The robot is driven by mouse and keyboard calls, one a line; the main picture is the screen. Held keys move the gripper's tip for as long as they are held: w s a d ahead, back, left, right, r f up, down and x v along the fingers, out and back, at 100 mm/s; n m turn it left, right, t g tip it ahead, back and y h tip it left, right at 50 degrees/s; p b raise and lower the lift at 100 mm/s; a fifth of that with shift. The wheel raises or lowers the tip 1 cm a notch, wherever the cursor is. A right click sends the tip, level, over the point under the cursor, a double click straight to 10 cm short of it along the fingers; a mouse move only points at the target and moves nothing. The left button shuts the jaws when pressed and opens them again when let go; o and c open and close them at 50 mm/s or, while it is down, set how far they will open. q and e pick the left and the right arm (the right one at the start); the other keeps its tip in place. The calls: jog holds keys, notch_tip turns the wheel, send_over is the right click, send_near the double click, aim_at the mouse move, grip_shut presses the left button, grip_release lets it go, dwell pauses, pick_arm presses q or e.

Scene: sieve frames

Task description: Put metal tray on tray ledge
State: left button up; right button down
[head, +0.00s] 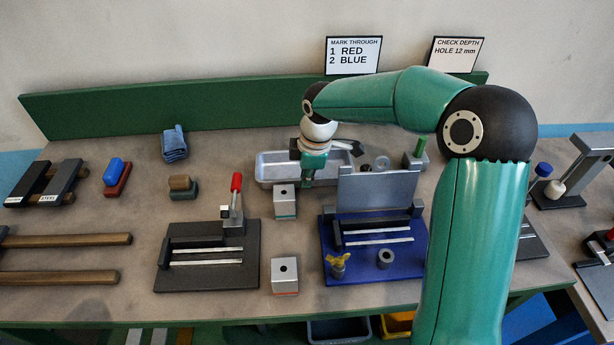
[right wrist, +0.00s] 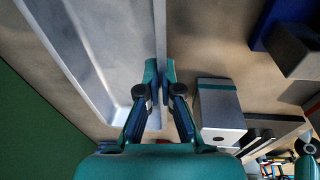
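The metal tray (head: 274,164), light grey, long and shallow, lies at the back middle of the bench. Its corner and wall (right wrist: 85,40) fill the upper left of the right wrist view. My right gripper (head: 308,179) points down at the tray's front side. In the right wrist view its fingertips (right wrist: 160,72) are close together on both sides of the tray rim and seem to pinch it. My arm hides part of the tray. I cannot make out a surface that is clearly the tray ledge. My left gripper is not in view.
A silver block (head: 285,201) stands just in front of the tray; it also shows in the right wrist view (right wrist: 219,108). A blue fixture with an upright grey plate (head: 376,190) stands to the right. A green board (head: 200,105) runs along the back.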

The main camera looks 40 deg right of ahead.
jog(key=c, duration=1.3)
grip_release()
